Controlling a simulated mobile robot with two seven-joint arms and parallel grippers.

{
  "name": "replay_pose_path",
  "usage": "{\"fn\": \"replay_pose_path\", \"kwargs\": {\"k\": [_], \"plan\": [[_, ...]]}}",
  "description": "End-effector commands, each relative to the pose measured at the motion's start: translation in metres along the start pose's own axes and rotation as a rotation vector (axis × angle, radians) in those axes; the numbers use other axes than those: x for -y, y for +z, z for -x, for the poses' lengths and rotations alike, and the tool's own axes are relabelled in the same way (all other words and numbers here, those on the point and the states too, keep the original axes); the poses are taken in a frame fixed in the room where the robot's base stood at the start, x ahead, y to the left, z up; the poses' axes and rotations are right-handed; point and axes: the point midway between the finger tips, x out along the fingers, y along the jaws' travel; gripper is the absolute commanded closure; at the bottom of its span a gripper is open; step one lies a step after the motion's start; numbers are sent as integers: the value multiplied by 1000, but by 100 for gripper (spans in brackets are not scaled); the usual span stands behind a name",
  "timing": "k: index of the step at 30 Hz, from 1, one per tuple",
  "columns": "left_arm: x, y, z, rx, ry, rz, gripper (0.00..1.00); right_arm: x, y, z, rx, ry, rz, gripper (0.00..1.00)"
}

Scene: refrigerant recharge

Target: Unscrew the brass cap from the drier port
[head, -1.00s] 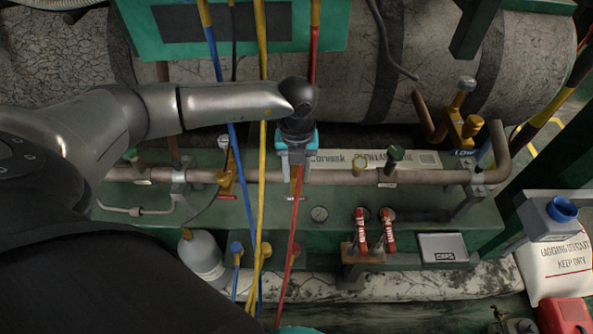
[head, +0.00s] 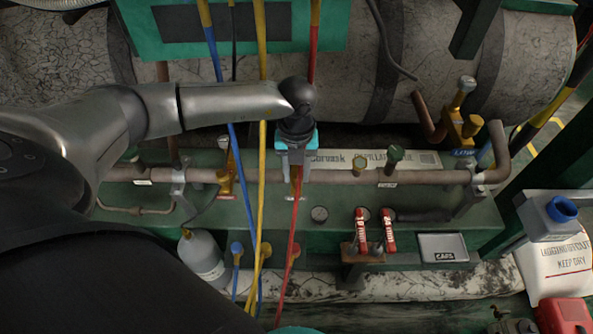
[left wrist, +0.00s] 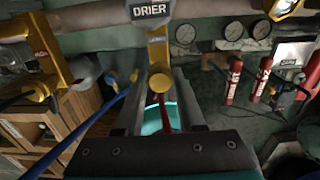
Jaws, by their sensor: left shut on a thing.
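My left gripper (head: 296,172) points down over the copper pipe, in front of the hoses. In the left wrist view its fingers (left wrist: 160,98) are closed around the round brass cap (left wrist: 160,83). The cap sits between the fingers at the brass drier port (left wrist: 157,48), below the DRIER label (left wrist: 150,11). I cannot tell whether its thread is still engaged. In the head view the gripper and arm hide the cap. My right gripper does not show.
Blue, yellow and red hoses (head: 291,250) hang close around the gripper. A grey CAPS tray (head: 443,248) lies on the green base at the right. Two red-handled tools (head: 361,232) stand left of it. A grey bottle (head: 203,258) stands at the left front.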

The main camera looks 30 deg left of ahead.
Motion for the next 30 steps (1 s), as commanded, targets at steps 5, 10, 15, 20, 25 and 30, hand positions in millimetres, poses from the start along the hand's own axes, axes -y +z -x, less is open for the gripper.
{"fn": "replay_pose_path", "kwargs": {"k": [5,10,15,20,25,30], "plan": [[0,0,0,1,1,1,100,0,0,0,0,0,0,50],[0,0,0,1,1,1,100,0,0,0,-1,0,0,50],[0,0,1,1,1,10,100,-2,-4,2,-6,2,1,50],[0,0,2,0,1,98,100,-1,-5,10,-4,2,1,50],[-1,0,2,-1,2,215,100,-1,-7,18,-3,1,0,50],[0,0,1,1,1,297,100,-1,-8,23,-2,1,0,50]]}}
